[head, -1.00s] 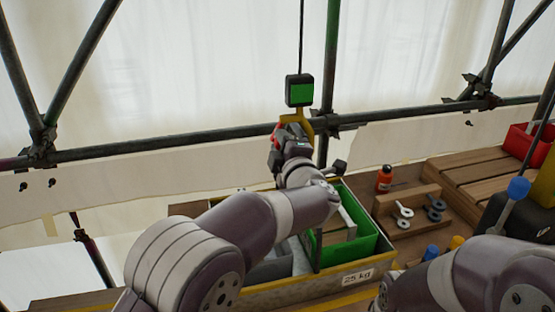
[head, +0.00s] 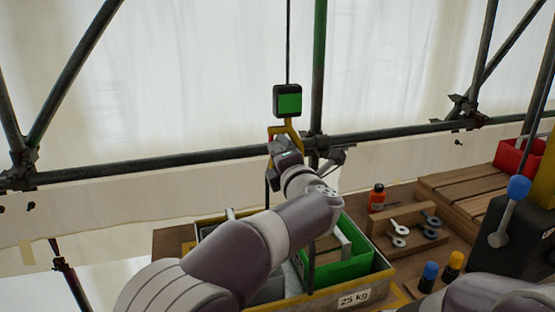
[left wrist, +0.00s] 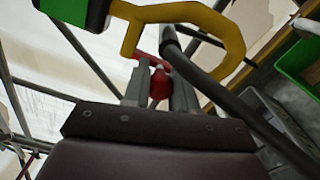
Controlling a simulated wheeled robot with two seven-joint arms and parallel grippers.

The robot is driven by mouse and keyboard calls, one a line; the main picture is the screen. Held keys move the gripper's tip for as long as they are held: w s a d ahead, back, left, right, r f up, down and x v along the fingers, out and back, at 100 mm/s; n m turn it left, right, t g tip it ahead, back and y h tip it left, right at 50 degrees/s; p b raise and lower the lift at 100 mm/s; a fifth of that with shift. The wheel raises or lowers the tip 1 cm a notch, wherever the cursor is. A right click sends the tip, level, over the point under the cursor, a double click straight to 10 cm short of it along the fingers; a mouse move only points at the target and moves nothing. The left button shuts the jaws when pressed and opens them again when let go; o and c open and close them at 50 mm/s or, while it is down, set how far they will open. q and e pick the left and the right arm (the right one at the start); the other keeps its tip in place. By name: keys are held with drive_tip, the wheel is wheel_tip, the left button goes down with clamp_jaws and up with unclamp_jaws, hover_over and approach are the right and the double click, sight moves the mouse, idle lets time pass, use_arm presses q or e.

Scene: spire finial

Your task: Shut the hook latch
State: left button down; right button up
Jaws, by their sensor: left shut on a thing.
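The yellow hook (head: 289,127) hangs under a black block with a green face (head: 288,100). In the left wrist view the yellow hook (left wrist: 232,40) crosses the top, and a dark bar (left wrist: 200,65) passes through its opening. The red latch (left wrist: 145,57) is a thin strip near the hook's left end, with a rounded red knob (left wrist: 160,84) below. My left gripper (left wrist: 160,90) is shut on the knob, one finger on each side. I cannot tell whether the latch spans the hook's gap. In the head view my left gripper (head: 278,145) is just below the hook, largely hiding the latch.
A tray marked 25 kg (head: 354,298) holds a green bin (head: 365,262) below the hook. An orange bottle (head: 377,198) and a wooden rack (head: 400,235) stand right of it. A blue-knobbed lever (head: 518,187) is farther right. Scaffold tubes (head: 150,163) cross behind.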

idle(0.3)
use_arm(q)
drive_tip(key=c, duration=0.9)
unclamp_jaws()
drive_tip(key=b+v, duration=0.2)
drive_tip(key=v, duration=1)
drive_tip(key=shift+s+d, duration=0.15)
drive_tip(key=shift+s, duration=0.2)
